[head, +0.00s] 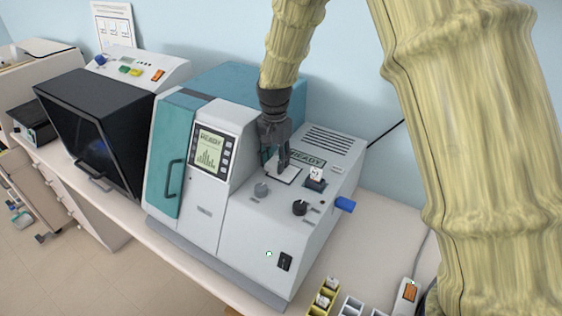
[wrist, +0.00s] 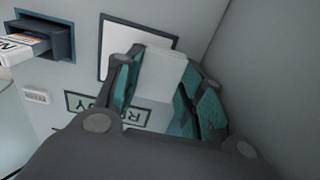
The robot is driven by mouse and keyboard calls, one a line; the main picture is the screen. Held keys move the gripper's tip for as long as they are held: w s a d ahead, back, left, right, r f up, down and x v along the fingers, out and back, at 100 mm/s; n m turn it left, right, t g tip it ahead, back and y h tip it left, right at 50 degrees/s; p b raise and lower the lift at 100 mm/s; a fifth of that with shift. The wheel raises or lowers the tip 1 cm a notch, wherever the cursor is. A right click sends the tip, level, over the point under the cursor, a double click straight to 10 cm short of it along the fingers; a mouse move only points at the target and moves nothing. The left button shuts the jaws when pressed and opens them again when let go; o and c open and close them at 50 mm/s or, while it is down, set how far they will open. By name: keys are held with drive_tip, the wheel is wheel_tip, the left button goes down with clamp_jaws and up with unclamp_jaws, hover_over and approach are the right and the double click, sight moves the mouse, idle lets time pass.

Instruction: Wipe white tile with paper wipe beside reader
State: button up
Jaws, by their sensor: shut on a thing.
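The white tile (head: 290,177) is a flat square with a dark border on top of the grey-and-teal reader (head: 240,215). It also shows in the wrist view (wrist: 122,33), partly hidden by my gripper. My gripper (head: 282,168) points down over the tile. In the wrist view my gripper (wrist: 165,98) is shut on a white folded piece, which looks like the paper wipe (wrist: 162,72). The wipe overlaps the tile in that view; I cannot tell whether they touch. In the head view the fingers hide most of the wipe.
A slot with a white-labelled item (head: 316,176), knobs (head: 300,208) and a blue peg (head: 345,204) sit near the tile. A black-fronted machine (head: 95,125) stands left. Yellow and white racks (head: 322,300) are at the front right. Some bench right of the reader is clear.

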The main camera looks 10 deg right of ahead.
drive_tip(key=shift+w+a, duration=0.1)
drive_tip(key=shift+w, duration=0.05)
drive_tip(key=shift+r, duration=3.05)
drive_tip(key=shift+r, duration=1.5)
